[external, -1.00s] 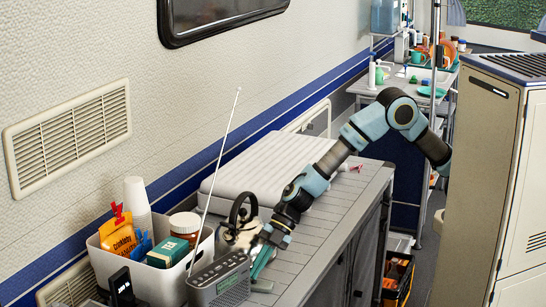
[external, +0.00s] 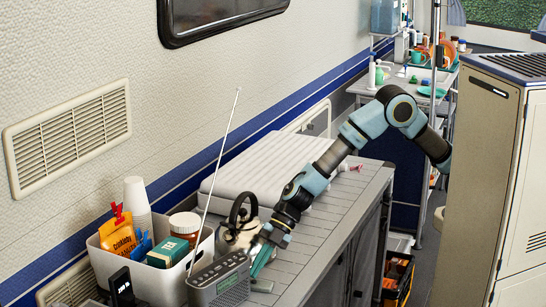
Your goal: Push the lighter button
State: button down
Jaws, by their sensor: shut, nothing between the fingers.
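My gripper (external: 260,264) points down at the near end of the grey counter, with its teal fingers shut and empty. It is just right of a grey radio (external: 220,284) with a tall antenna. A silvery round object with a curled black part (external: 243,212) stands behind the gripper and is partly hidden by it. I cannot clearly make out a lighter or its button. A small pale grey item (external: 262,286) lies just below the fingertips, but I cannot tell what it is or whether they touch it.
A white bin (external: 172,285) holds cups, a jar and packets left of the radio. A black phone-like device (external: 121,287) stands at its front. A white folded mattress (external: 268,168) lies along the wall. The counter (external: 325,222) right of my gripper is mostly clear.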

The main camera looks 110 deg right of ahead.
jog(key=shift+r, duration=0.2)
notch_tip(320, 180, up, 6)
jog(key=p, duration=0.7)
dwell(0.3)
jog(key=s+d+r+m+g+h, duration=0.1)
jog(key=s+d+m+h, duration=0.15)
jog(key=s, duration=0.35)
jog(key=s+d+r+m+h, duration=0.1)
jog(key=s+d+r+m, duration=0.1)
jog(key=s+d+m, duration=0.3)
jog(key=s+d+r+m+g+h, duration=0.1)
jog(key=s+m+h, duration=0.1)
jog(key=s, duration=0.5)
jog(key=s+a+f+m+g, duration=0.1)
jog(key=s+m+g, duration=0.1)
jog(key=s, duration=0.9)
jog(key=s+a+f+m+g+y, duration=0.1)
jog(key=s+m, duration=0.3)
jog(key=s, duration=0.7)
jog(key=shift+s+a+g, duration=0.15)
jog(key=shift+a+g, duration=0.3)
jog(key=shift+g, duration=0.35)
